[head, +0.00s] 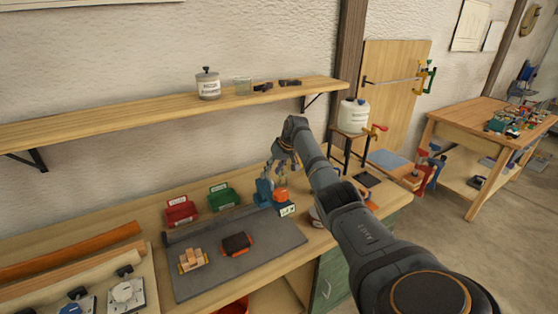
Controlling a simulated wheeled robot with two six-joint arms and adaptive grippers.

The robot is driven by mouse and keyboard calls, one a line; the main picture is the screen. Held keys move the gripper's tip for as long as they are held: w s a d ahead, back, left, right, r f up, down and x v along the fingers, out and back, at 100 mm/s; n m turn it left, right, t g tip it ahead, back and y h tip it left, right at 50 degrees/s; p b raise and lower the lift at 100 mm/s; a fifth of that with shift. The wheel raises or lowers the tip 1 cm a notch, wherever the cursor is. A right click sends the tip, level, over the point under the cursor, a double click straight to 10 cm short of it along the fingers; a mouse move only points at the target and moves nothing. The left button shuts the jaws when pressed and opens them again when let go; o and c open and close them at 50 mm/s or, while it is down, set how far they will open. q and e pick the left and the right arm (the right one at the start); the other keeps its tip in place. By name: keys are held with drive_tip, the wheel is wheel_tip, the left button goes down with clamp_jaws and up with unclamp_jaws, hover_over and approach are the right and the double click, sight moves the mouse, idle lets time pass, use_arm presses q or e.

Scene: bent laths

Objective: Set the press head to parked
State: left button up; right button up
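A small blue device with an orange-red rounded part (280,195) and a white label stands at the back right of the dark grey mat (205,277). It looks like the press, but I cannot make out the position of its head. My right gripper (282,172) points down just above and behind this device, and its fingers look spread with nothing between them. The gripper and the device overlap in the picture, so I cannot tell whether they touch. My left gripper is out of view.
A white canister (353,116) stands on a stand at right. A shelf (150,112) hangs above. Bent laths (70,250) lie left.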

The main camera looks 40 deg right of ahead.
drive_tip(key=v, duration=0.9)
drive_tip(key=shift+s+d, duration=0.15)
drive_tip(key=shift+r, duration=0.1)
